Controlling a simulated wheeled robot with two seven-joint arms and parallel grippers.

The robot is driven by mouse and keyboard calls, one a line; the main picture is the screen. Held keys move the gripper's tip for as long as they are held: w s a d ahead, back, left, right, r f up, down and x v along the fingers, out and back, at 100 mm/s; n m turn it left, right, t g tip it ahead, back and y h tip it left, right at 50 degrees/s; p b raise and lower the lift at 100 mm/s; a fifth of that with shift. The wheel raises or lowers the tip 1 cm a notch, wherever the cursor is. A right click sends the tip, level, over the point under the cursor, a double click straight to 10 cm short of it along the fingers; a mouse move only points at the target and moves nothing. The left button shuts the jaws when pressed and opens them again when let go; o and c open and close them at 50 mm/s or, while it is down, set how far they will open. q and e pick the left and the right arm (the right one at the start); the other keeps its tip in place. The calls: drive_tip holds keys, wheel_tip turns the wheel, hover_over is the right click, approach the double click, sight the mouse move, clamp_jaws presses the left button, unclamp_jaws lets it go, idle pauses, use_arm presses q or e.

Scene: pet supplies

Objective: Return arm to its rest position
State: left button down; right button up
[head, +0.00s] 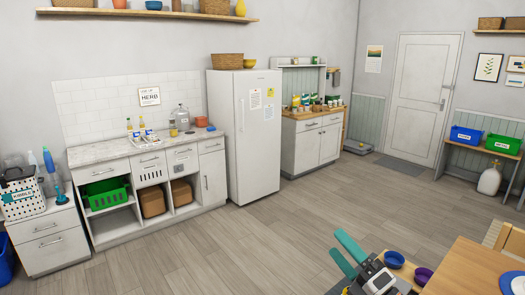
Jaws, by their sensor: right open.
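My right gripper (337,243) shows at the bottom of the head view, right of the middle. Its two teal fingers are apart, with nothing seen between them, and point up and to the left over the grey wood floor (250,245). Its dark and grey body sits just left of a blue bowl (394,259) and a purple bowl (423,275); I cannot tell if it touches anything. My left gripper is not in view.
A wooden table (465,268) fills the bottom right corner, with a blue and white plate (512,282) at the edge. A counter (143,147), a white fridge (244,140) and a cabinet (312,145) line the walls. The middle floor is clear.

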drive_tip(key=s+d+f+m+g+h, duration=0.3)
drive_tip(key=s+d+f+m+h, duration=0.15)
drive_tip(key=f+m+h, duration=0.4)
drive_tip(key=s+d+f+m+g+h, duration=0.3)
drive_tip(key=s+f+m+h, duration=0.25)
drive_tip(key=f+m, duration=0.55)
drive_tip(key=s+a+f+m+g+y, duration=0.1)
drive_tip(key=s+a+f+m+g, duration=0.2)
drive_tip(key=s, duration=0.6)
drive_tip(key=s+f+m+g+y, duration=0.1)
drive_tip(key=s+f+m+g, duration=0.35)
drive_tip(key=s, duration=0.45)
wheel_tip(320, 180, down, 37)
drive_tip(key=s+g+b, duration=0.2)
drive_tip(key=g+b, duration=0.1)
drive_tip(key=b, duration=0.9)
drive_tip(key=s+d+f+b, duration=0.1)
drive_tip(key=s+f+b, duration=0.4)
drive_tip(key=f, duration=0.8)
drive_tip(key=s+d+f+b, duration=0.1)
drive_tip(key=s+f+b, duration=0.4)
drive_tip(key=s+f, duration=0.6)
wheel_tip(320, 180, down, 3)
drive_tip(key=shift+s+d+r+n+g, duration=0.15)
drive_tip(key=shift+d+n+g, duration=0.1)
drive_tip(key=shift+n+g, duration=0.2)
drive_tip(key=shift+s, duration=0.15)
